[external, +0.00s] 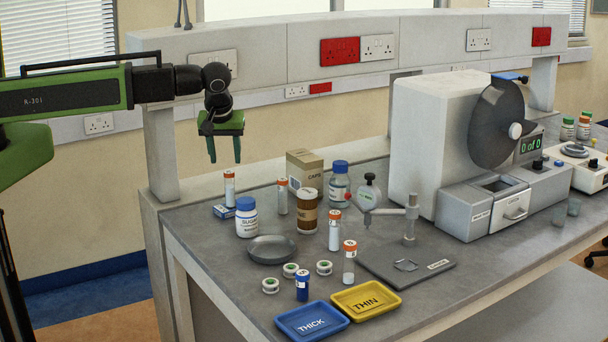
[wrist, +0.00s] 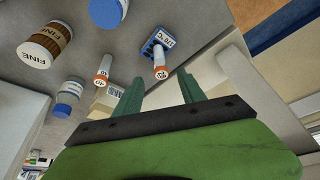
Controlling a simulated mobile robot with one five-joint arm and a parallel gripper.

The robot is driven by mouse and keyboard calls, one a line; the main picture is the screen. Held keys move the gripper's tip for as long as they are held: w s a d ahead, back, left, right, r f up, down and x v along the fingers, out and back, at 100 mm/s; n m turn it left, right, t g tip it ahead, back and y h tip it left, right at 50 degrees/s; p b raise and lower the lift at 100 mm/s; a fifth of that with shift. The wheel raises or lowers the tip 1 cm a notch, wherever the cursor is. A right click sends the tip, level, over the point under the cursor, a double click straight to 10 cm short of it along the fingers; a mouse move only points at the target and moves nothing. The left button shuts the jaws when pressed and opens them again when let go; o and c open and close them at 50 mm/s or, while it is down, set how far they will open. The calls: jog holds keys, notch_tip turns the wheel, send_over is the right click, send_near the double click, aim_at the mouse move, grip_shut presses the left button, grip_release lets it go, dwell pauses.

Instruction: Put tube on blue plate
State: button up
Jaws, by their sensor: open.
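The blue plate (external: 321,311), marked THICK, lies at the table's front edge and is empty. Several upright tubes have orange caps: one (external: 229,190) at the blue rack, one (external: 282,200) behind the sugar jar, one (external: 335,232) mid-table and one (external: 349,266) nearer the yellow plate. A short blue tube (external: 302,288) stands just behind the blue plate. My gripper (external: 224,160) is open and empty, high above the table's back left. In the wrist view its fingers (wrist: 160,96) point toward the racked tube (wrist: 160,66), with another capped tube (wrist: 103,70) beside it.
A yellow plate (external: 387,297) marked THIN adjoins the blue one. A grey dish (external: 272,250), small reels (external: 290,270), the sugar jar (external: 246,220), a brown jar (external: 307,212) and a blue-capped bottle (external: 339,188) crowd the left half. A large machine (external: 430,130) stands right.

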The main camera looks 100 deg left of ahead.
jog(key=w+d+f+m+t+h, duration=0.1)
jog(key=d+m+h, duration=0.1)
jog(key=d+m, duration=1.2)
jog(key=w+d+f+m+h, duration=0.15)
jog(key=d+m, duration=0.45)
jog(key=d, duration=1.7)
notch_tip(320, 180, down, 8)
jog(key=b, duration=0.9)
jog(key=shift+s+a+f+h, duration=0.2)
jog(key=shift+s+h, duration=0.2)
jog(key=shift+h, duration=0.05)
